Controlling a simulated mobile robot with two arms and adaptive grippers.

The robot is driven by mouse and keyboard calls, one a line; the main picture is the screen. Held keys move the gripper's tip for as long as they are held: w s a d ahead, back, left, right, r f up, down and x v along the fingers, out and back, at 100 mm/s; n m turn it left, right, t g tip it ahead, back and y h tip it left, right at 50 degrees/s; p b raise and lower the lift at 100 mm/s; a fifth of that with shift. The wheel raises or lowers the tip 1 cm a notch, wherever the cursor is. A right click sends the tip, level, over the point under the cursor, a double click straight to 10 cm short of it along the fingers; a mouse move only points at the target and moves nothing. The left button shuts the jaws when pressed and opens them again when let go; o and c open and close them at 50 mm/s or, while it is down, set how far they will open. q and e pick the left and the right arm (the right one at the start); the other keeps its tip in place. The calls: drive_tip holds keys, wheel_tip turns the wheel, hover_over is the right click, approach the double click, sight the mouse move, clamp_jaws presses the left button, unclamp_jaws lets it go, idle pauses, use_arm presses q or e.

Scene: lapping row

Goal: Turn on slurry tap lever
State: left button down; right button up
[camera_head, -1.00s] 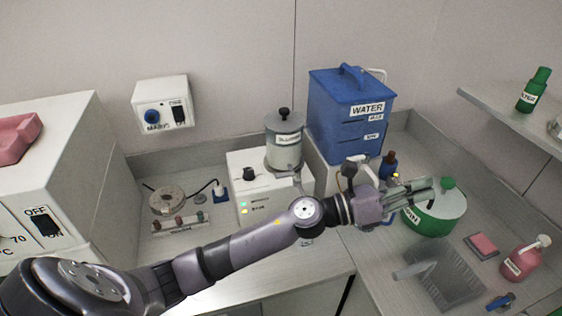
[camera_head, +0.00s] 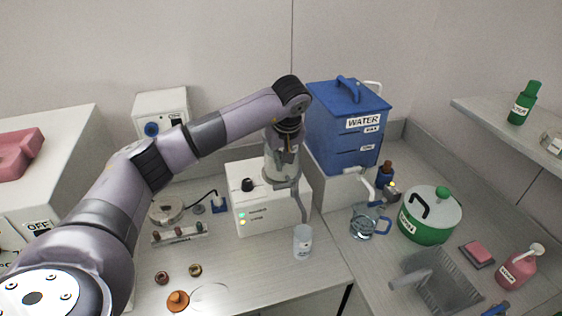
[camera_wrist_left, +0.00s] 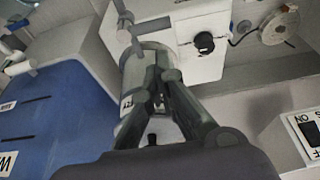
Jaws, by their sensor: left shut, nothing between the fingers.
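The grey slurry canister (camera_head: 279,168) stands on a white machine box and is partly covered by my left arm. Its grey tap (camera_head: 296,184) is at the lower front, with a spout hanging over a white cup (camera_head: 303,242). I cannot clearly separate the lever from the tap. My left gripper (camera_head: 289,140) points down at the canister's upper part. In the left wrist view its shut fingers (camera_wrist_left: 161,80) overlap the canister (camera_wrist_left: 136,72), with the tap (camera_wrist_left: 125,30) beyond them. Contact cannot be told. My right gripper is not in view.
A blue water tank (camera_head: 345,140) stands close on the right of the canister. A glass jug (camera_head: 366,223) and a green pot (camera_head: 428,224) are further right. A black knob (camera_head: 248,184) is on the white machine box (camera_head: 270,210). The front counter has some free room.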

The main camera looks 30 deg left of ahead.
use_arm(q)
drive_tip(key=p+x, duration=0.2)
drive_tip(key=x, duration=0.5)
drive_tip(key=shift+w+f+p, duration=0.1)
drive_tip(key=shift+f+p, duration=0.2)
drive_tip(key=shift+f, duration=0.25)
drive_tip(key=shift+a, duration=0.15)
